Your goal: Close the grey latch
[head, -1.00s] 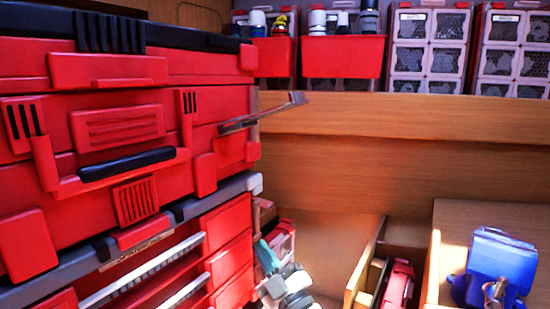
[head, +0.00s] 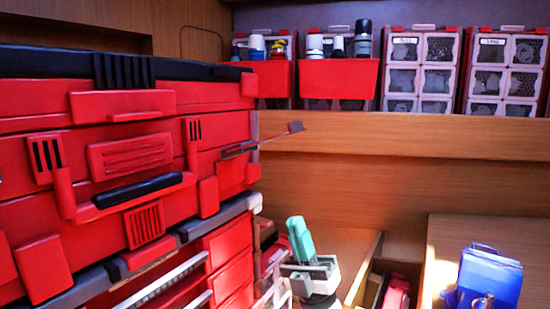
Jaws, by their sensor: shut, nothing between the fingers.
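The grey latch (head: 268,143) is on the right end of the big red toolbox (head: 130,160). It sticks out to the right from the box, swung away from the red face, with a small flat tip at its far end. My gripper (head: 296,222) is low in the middle of the head view, below the latch and apart from it. Its teal fingers point up and are shut together with nothing between them. Its pale grey body shows beneath them; the rest of my arm is partly cut off by the lower edge.
The red toolbox fills the left side. Red bins (head: 340,79) with bottles and drawer cabinets (head: 420,70) stand on the back shelf. A blue object (head: 487,278) sits on the wooden surface at lower right. Space right of the latch is clear.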

